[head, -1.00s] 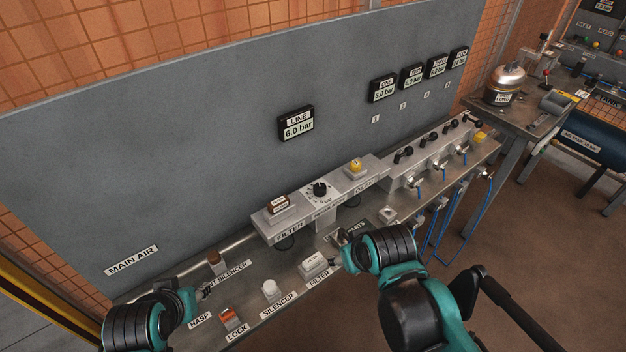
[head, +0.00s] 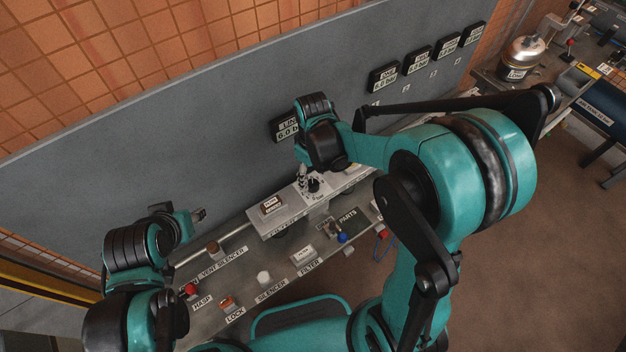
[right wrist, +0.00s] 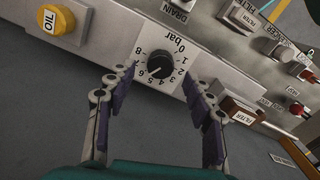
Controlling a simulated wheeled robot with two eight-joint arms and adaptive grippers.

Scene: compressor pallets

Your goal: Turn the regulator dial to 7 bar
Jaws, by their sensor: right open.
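The regulator dial (right wrist: 160,66) is a black knob on a white plate marked from 0 to 8 bar, in the right wrist view. In the head view the dial (head: 314,185) shows just below my right gripper (head: 303,172). In the right wrist view my right gripper (right wrist: 158,92) is open, with one finger on each side of the dial plate and nothing between them. The knob's exact setting is hard to read. The line gauge (head: 284,130) reads 6.0 bar and is partly covered by my right arm. My left gripper (head: 199,215) is raised over the bench's left part.
The bench (head: 235,241) holds labelled parts, including a red one (head: 190,289) and a blue one (head: 342,238). Small gauges (head: 383,77) hang on the grey panel.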

